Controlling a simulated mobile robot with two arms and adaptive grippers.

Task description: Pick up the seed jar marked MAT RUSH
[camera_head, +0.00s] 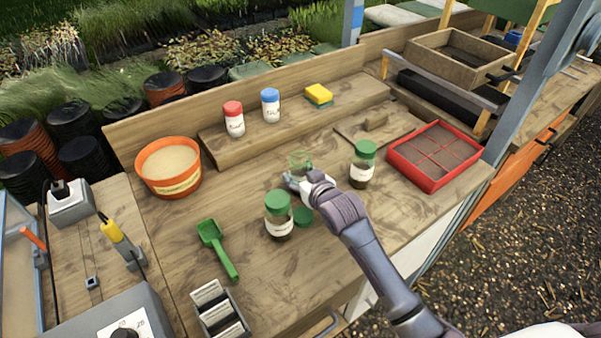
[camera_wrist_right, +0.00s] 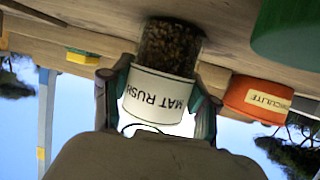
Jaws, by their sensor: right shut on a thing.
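The seed jar marked MAT RUSH (camera_wrist_right: 158,84) shows upside down in the right wrist view, with dark seeds and a white label. My right gripper (camera_wrist_right: 160,102) is shut on it, one finger on each side. In the head view the jar's clear glass top (camera_head: 299,158) shows without a lid; the gripper (camera_head: 297,180) hides most of the rest. I cannot tell whether the jar touches the bench. My left gripper is not in view.
Green-lidded jars stand left (camera_head: 278,216) and right (camera_head: 362,164) of the gripper. A loose green lid (camera_head: 303,217) lies in front. An orange tub (camera_head: 167,167), green scoop (camera_head: 218,248) and red tray (camera_head: 434,156) stand around. Two shakers and a sponge (camera_head: 319,95) are on the shelf behind.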

